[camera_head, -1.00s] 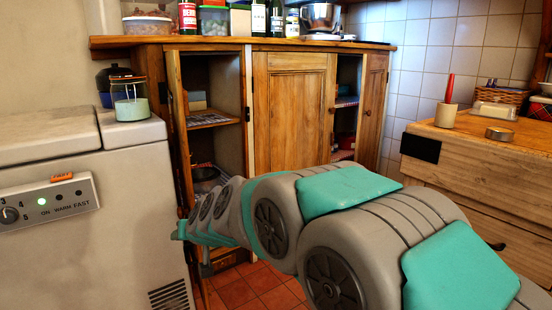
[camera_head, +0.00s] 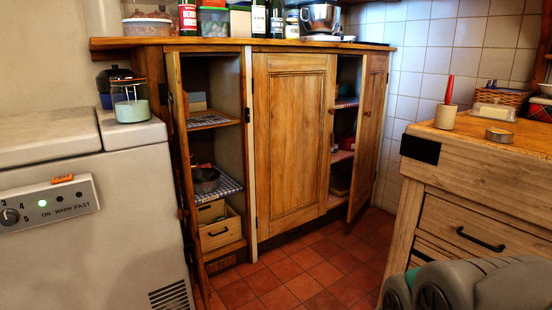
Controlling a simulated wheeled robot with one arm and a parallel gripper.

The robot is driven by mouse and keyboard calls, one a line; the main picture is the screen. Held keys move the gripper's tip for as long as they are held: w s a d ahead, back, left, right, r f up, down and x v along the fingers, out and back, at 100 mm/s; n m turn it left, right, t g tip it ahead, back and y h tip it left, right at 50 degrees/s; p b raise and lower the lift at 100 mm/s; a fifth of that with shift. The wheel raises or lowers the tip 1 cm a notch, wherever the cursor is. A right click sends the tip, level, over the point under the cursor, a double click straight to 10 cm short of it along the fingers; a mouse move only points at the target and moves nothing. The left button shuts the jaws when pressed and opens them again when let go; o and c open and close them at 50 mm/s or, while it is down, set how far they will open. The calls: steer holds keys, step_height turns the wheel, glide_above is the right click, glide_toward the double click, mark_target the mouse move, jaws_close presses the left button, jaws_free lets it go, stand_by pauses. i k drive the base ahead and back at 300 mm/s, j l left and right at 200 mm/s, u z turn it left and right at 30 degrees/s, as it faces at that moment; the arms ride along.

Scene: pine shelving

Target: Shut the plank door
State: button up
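The pine cupboard has a left plank door (camera_head: 187,170) standing open toward me, seen nearly edge-on beside the white chest. The middle plank door (camera_head: 290,140) sits flush in the front. The right plank door (camera_head: 368,135) stands ajar, with a dark gap at its left edge showing shelves inside. I cannot tell which door the task names. My gripper is out of view; only part of my arm shows at the lower right corner.
A white chest appliance (camera_head: 90,220) stands at the left, close to the left door. A wooden drawer unit (camera_head: 480,200) stands at the right. The tiled floor (camera_head: 300,275) before the cupboard is clear. Jars, bottles and a metal bowl (camera_head: 321,18) stand on the cupboard top.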

mark_target(178, 99)
steer(key=j+u, duration=0.7)
